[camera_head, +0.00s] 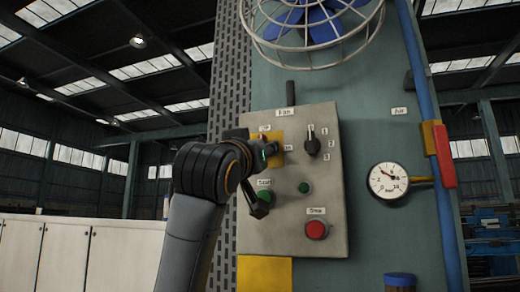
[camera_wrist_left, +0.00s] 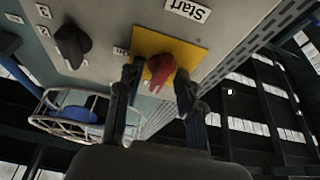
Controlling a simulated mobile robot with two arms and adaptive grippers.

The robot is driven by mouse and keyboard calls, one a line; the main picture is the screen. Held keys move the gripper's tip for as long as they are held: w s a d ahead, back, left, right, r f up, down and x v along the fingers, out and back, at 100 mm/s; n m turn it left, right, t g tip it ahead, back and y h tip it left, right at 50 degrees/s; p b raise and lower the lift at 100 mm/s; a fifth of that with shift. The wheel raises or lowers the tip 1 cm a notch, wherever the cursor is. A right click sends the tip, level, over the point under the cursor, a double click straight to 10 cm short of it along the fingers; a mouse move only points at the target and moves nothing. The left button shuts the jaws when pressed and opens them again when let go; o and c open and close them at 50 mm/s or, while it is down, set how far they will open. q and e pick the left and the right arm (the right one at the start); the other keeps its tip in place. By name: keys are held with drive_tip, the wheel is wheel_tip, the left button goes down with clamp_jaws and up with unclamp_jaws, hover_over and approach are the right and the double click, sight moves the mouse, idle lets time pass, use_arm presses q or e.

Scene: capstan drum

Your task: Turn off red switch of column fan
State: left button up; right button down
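The red switch (camera_wrist_left: 161,72) sits on a yellow plate (camera_wrist_left: 190,50) on the control panel. In the head view the yellow plate (camera_head: 276,138) is partly covered by my left gripper (camera_head: 268,152), and the switch is hidden. In the left wrist view my left gripper (camera_wrist_left: 159,80) has its two fingers apart, one on each side of the red switch. Whether either finger touches it I cannot tell. An "On" label (camera_head: 289,147) is beside the plate. My right gripper is not in view.
The grey panel (camera_head: 265,235) also holds a black selector knob (camera_head: 313,143), a green start button (camera_head: 264,197), a small green lamp (camera_head: 305,187) and a red stop button (camera_head: 316,229). A caged blue fan (camera_head: 312,22) is above. A pressure gauge (camera_head: 388,180) and blue pipe (camera_head: 425,95) are at right.

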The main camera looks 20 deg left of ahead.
use_arm(q)
drive_tip(key=v, duration=1.2)
drive_tip(key=shift+f, duration=0.1)
idle(0.4)
